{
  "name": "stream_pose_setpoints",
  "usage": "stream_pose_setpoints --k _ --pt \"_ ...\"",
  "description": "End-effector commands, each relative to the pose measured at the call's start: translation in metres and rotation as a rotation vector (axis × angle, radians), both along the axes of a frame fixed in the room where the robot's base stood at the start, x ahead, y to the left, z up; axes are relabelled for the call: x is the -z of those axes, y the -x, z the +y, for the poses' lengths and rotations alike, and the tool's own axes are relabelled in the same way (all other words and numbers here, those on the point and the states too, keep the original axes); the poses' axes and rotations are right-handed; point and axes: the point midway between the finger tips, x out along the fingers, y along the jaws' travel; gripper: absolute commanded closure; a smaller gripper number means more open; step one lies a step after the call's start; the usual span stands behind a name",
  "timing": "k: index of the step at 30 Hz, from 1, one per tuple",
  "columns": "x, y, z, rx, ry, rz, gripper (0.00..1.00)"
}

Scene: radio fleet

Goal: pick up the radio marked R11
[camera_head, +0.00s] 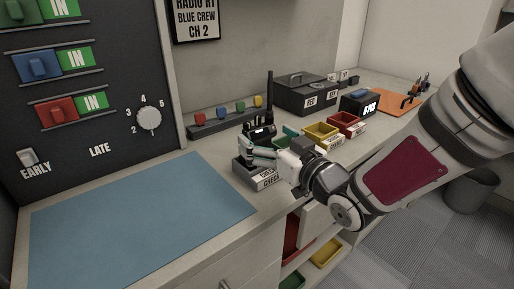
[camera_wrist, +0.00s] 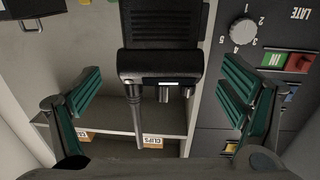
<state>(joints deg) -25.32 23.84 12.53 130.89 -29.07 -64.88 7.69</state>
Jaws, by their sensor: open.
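A black radio (camera_head: 262,131) with an upright antenna stands at the grey block (camera_head: 243,172) with a white label on the counter. In the wrist view the radio (camera_wrist: 160,66) shows its top end, with the antenna, short knobs and a small white strip; I cannot read a number on it. My gripper (camera_head: 262,155) is at the radio in the head view. In the wrist view my gripper (camera_wrist: 163,92) is open, with one green-padded finger on each side of the radio and visible gaps on both sides. The radio's lower part is partly hidden by my gripper in the head view.
A blue mat (camera_head: 140,215) lies clear at the left. Behind the radio is a rack with coloured knobs (camera_head: 223,117). Yellow (camera_head: 321,131) and red (camera_head: 346,122) trays, a dark lidded box (camera_head: 306,95) and an orange mat (camera_head: 396,99) stand further right.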

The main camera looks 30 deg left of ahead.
Motion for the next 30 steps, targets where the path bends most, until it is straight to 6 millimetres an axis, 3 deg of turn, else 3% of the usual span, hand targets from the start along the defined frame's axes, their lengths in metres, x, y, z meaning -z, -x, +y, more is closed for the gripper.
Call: stream_pose_setpoints --k 7,17,28,30 --pt "-0.002 -0.015 0.031 -0.001 0.001 0.0 0.09" --pt "-0.002 -0.019 0.036 0.0 0.001 0.0 0.09" --pt "-0.002 -0.019 0.036 0.0 0.001 0.0 0.93" --pt "-0.003 -0.019 0.036 0.0 -0.001 -0.002 0.96"
